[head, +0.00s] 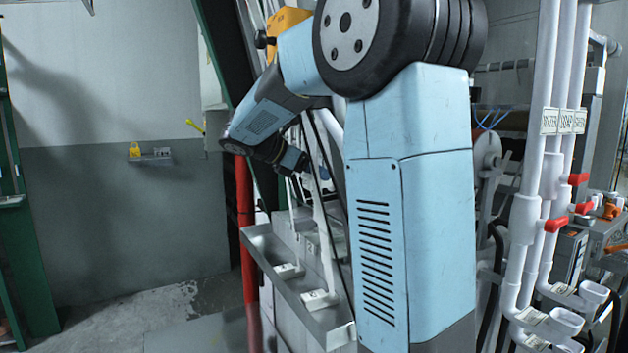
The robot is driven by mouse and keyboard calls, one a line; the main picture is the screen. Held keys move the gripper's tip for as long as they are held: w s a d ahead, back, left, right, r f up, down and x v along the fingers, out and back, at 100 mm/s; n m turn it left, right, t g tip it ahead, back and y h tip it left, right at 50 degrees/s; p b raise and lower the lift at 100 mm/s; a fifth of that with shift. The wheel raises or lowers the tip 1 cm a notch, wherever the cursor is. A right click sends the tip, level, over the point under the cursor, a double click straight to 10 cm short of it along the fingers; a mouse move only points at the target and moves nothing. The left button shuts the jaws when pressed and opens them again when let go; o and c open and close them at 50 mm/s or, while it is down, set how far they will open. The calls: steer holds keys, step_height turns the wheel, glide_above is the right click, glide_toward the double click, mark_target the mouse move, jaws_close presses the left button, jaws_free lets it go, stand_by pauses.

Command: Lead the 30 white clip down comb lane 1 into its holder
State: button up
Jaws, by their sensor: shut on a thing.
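My gripper (296,162) is small and dark at the end of my blue arm, above the grey metal tray (268,262). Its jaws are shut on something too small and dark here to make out. A white strip (322,215) runs upright just beyond the gripper; I cannot tell whether they touch. It goes down to a labelled white block (318,299) in the tray. A second labelled white block (289,270) sits farther back in the tray. The labels are too small to read. I cannot pick out the 30 clip, comb lane 1 or its holder for certain.
A red upright pipe (244,220) stands left of the tray, beside a dark green post (215,45). White pipes with red valve handles (556,225) stand at right. My arm hides much of the middle. The floor (135,315) at left is open.

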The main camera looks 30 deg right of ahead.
steer(key=shift+d+r, duration=0.35)
steer(key=shift+r, duration=0.35)
steer(key=shift+d+r, duration=0.35)
steer(key=shift+r, duration=0.35)
steer(key=shift+d+f, duration=0.1)
steer(key=shift+d, duration=1.45)
steer(key=shift+w+a+f, duration=0.1)
steer(key=shift+w+f, duration=0.05)
steer(key=shift+f, duration=5.1)
steer(key=shift+w+f, duration=0.1)
steer(key=shift+f, duration=5.1)
steer(key=o, duration=1.2)
steer(key=shift+c, duration=0.2)
